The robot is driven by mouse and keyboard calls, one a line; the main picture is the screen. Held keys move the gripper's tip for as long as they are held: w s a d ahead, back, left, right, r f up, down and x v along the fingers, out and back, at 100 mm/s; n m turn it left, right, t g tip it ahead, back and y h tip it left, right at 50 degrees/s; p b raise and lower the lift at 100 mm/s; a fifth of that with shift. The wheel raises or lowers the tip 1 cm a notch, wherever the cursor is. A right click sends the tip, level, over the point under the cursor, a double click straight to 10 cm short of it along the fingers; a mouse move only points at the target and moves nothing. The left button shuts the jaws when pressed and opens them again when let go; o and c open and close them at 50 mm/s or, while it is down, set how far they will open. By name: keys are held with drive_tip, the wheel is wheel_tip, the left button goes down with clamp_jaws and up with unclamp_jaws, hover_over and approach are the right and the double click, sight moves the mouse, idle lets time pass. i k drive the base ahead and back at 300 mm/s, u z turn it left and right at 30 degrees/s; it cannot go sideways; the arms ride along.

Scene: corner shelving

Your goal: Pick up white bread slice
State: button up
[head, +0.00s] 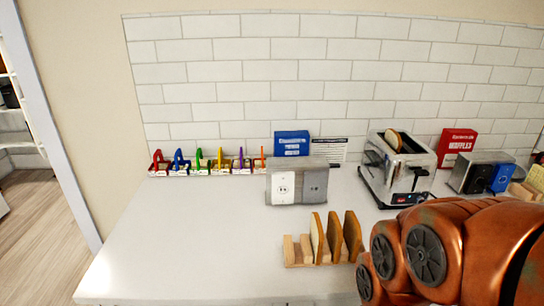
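Bread slices stand upright in a wooden rack (297,264) near the front of the counter. The left slice (317,238), the middle slice (335,238) and the right slice (352,234) look tan to brown. I cannot tell which, if any, is white bread. Another bread slice (393,138) sticks up from a slot of the silver toaster (412,172). Pale bread-like pieces (536,178) show at the right edge, cut off by the frame. My orange arm fills the lower right, just right of the rack. My gripper is out of view.
A grey outlet box (283,188) stands behind the rack, with a blue box (291,143) behind it. A red waffles box (457,146) and a second silver appliance (477,171) stand right. Small coloured items line the back wall. The counter's left (170,240) is clear.

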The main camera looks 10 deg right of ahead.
sight(316, 236)
drive_tip(key=u, duration=2.4)
drive_tip(key=i, duration=2)
drive_tip(key=z, duration=3.55)
